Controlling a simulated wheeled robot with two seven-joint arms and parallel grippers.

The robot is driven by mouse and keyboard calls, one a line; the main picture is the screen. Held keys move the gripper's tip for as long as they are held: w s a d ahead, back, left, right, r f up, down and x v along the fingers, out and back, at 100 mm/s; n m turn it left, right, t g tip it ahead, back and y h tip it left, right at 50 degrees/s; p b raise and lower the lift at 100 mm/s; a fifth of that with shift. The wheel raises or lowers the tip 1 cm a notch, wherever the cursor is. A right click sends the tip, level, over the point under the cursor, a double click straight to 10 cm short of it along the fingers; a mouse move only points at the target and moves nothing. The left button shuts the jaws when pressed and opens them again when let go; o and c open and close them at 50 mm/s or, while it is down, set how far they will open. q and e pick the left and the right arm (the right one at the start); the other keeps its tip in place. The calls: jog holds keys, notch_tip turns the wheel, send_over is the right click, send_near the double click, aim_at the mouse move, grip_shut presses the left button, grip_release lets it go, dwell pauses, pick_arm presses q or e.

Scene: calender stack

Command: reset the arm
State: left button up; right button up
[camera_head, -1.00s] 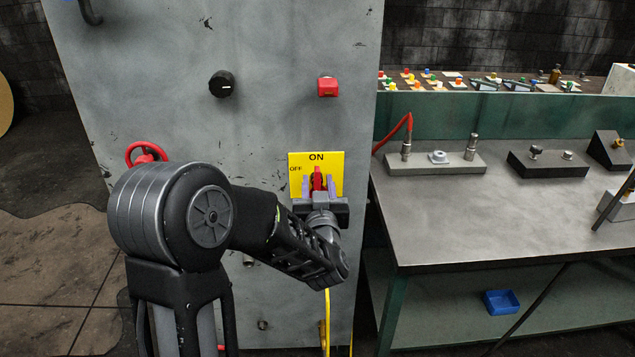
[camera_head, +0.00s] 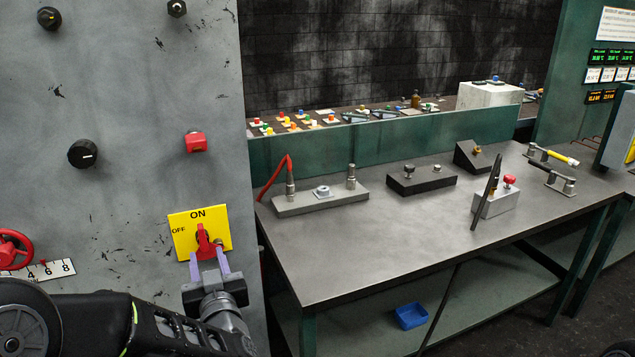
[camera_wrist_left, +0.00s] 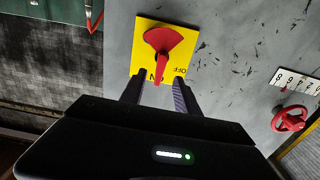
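The red switch handle (camera_head: 203,242) sits on a yellow ON/OFF plate (camera_head: 184,244) on the grey cabinet front. The handle points to the ON label in the wrist view (camera_wrist_left: 161,62). My left gripper (camera_head: 208,262) is just below the handle, with its two purple-grey fingers apart. In the left wrist view the fingers (camera_wrist_left: 158,82) lie on either side of the handle's tip, with gaps between, so it is not gripped. My left arm fills the lower left of the head view. My right gripper is not in view.
A red handwheel (camera_head: 12,250) with a number scale (camera_head: 45,270) is left of the switch. A red button (camera_head: 196,142) and black knobs (camera_head: 82,153) are above. A grey workbench (camera_head: 360,240) with fixtures stands at the right, a blue bin (camera_head: 411,316) on its lower shelf.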

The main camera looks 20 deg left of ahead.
pick_arm(q)
jog(key=d+f+m+g+h, duration=0.35)
jog(key=d+f+h, duration=0.75)
jog(key=d+f, duration=0.8)
jog(key=s+d+f+m+g+h, duration=0.1)
jog(key=s+d+f+g, duration=0.4)
jog(key=s+f, duration=0.7)
jog(key=s+d+f+m+g+h, duration=0.1)
jog(key=s+d+f+g+h, duration=0.2)
jog(key=s+f, duration=0.9)
jog(key=d+g, duration=0.2)
jog(key=d, duration=0.1)
jog(key=shift+s, duration=0.25)
